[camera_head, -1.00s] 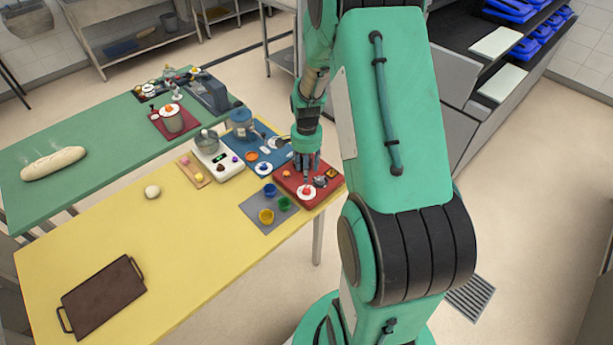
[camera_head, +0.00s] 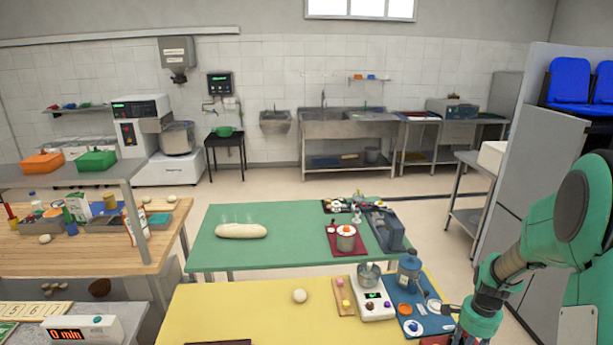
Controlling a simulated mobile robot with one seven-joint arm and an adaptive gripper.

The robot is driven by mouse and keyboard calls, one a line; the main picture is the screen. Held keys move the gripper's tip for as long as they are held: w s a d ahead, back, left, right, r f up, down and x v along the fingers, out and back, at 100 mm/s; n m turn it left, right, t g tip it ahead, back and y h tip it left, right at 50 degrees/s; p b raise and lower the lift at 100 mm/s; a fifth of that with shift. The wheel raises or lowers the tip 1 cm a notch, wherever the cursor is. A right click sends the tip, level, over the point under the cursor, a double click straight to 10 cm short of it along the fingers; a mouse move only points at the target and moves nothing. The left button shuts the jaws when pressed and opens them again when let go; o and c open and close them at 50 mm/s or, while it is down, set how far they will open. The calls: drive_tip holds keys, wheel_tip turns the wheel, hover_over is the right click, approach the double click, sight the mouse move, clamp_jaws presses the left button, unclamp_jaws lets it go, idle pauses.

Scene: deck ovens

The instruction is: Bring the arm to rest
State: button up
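My arm (camera_head: 540,240) comes in from the right edge and bends down at the yellow table's right end. Its green wrist (camera_head: 481,322) reaches the bottom edge of the picture. My gripper's fingers are cut off below that edge, so I cannot see whether they are open or hold anything. A red mat (camera_head: 434,340) shows only as a sliver beside the wrist.
The yellow table (camera_head: 235,305) bears a dough ball (camera_head: 300,296), a white scale (camera_head: 373,306) and a blue mat (camera_head: 419,318) close to my wrist. Behind is a green table (camera_head: 290,255) with a loaf (camera_head: 241,230). A grey cabinet (camera_head: 535,160) stands at right.

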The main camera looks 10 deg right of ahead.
drive_tip(key=s+a+r+n+t+b, duration=0.25)
drive_tip(key=a+r+n, duration=0.45)
drive_tip(key=a+r, duration=1.15)
drive_tip(key=s+a+r+n+t+b, duration=0.1)
drive_tip(key=s+a+r+n, duration=0.3)
drive_tip(key=s, duration=0.4)
drive_tip(key=s+a+r+n+t+b, duration=0.1)
drive_tip(key=s+a+r+n+t, duration=0.1)
drive_tip(key=s+a+r+n, duration=0.2)
drive_tip(key=s+a+r, duration=0.2)
drive_tip(key=s+a, duration=0.2)
drive_tip(key=s, duration=0.1)
drive_tip(key=shift+s+a+r, duration=0.15)
drive_tip(key=shift+s+a, duration=0.05)
drive_tip(key=shift+s, duration=0.05)
